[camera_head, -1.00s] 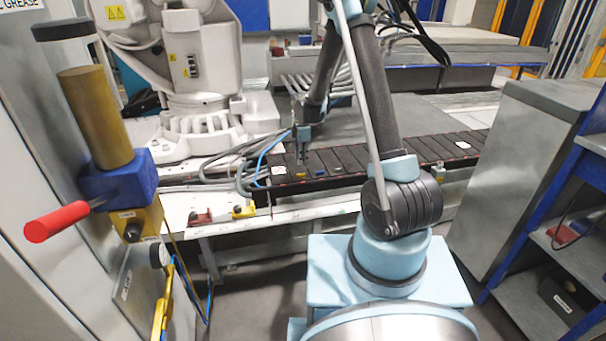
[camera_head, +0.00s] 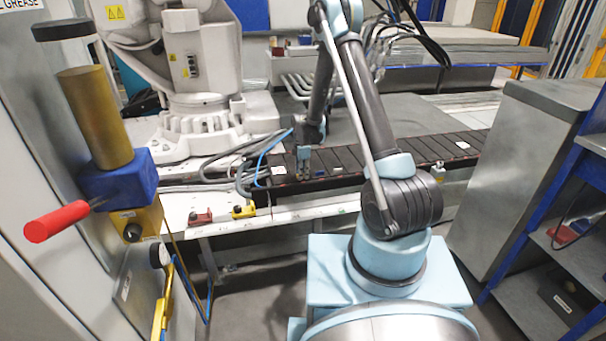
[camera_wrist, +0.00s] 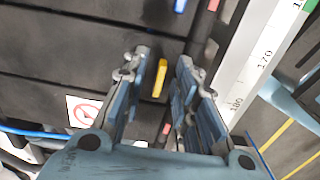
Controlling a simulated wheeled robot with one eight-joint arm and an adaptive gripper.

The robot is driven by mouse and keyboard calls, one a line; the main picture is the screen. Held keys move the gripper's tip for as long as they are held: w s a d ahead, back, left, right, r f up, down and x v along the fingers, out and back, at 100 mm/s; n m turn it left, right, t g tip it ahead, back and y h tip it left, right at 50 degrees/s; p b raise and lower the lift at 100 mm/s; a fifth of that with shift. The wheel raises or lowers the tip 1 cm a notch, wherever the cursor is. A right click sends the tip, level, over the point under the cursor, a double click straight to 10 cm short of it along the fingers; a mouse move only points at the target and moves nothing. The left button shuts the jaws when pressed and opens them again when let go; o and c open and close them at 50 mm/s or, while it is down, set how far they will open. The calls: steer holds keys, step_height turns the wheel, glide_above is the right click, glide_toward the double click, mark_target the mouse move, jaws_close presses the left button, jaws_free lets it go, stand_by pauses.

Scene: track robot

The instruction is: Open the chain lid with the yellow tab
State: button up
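The cable chain (camera_head: 400,152) runs across the middle of the head view as a row of dark lids. In the wrist view, the yellow tab (camera_wrist: 161,78) stands on a dark chain lid (camera_wrist: 75,62), between my gripper's fingers. My gripper (camera_wrist: 158,75) is open, with one finger on each side of the tab and a gap to both. I cannot tell how far above the lid the fingertips are. In the head view, my gripper (camera_head: 303,165) is over the chain's left part and hides the yellow tab.
A blue tab (camera_wrist: 180,5) is on a neighbouring lid. A white ruler strip (camera_wrist: 258,50) runs beside the chain. A warning sticker (camera_wrist: 85,110) lies left of my gripper. Blue and grey cables (camera_head: 250,165) and the white robot (camera_head: 200,60) stand close to the left.

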jaws_close()
steer(key=shift+r, duration=0.15)
